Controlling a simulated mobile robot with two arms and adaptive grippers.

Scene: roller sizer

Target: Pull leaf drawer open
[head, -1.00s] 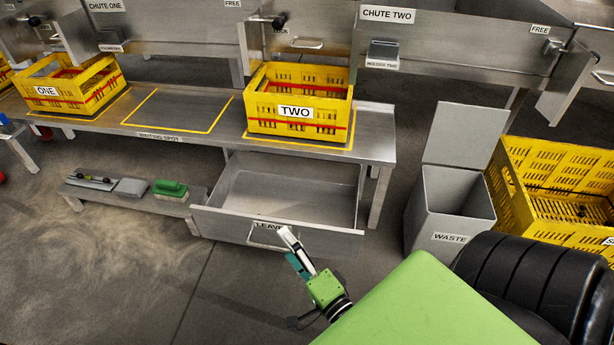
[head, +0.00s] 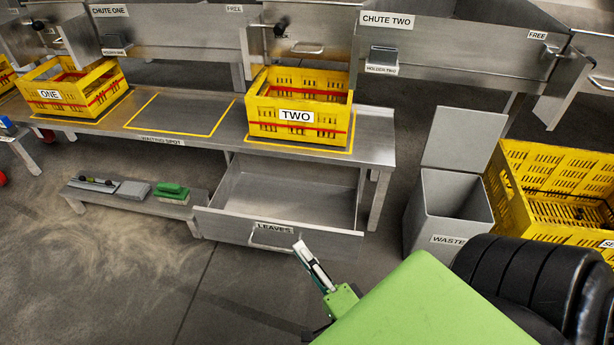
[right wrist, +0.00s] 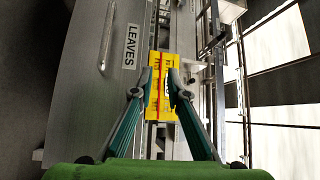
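The leaf drawer (head: 215,222), labelled LEAVES, is pulled out from under the metal table and looks empty. Its front carries a bar handle (head: 268,243). In the right wrist view the drawer front (right wrist: 85,95) fills the left side, with its handle (right wrist: 106,38) at upper left. My right gripper (head: 300,250) is in front of the drawer, to the right of the handle and apart from it. In the right wrist view its fingers (right wrist: 160,88) are open with a gap between the tips and nothing held. My left gripper is not in view.
Yellow crate TWO (head: 297,131) stands on the table (head: 375,150) above the drawer. A low bench (head: 145,202) with a green brush (head: 172,190) is at left. An open waste bin (head: 428,215) and yellow crate (head: 510,205) stand at right. Floor in front is clear.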

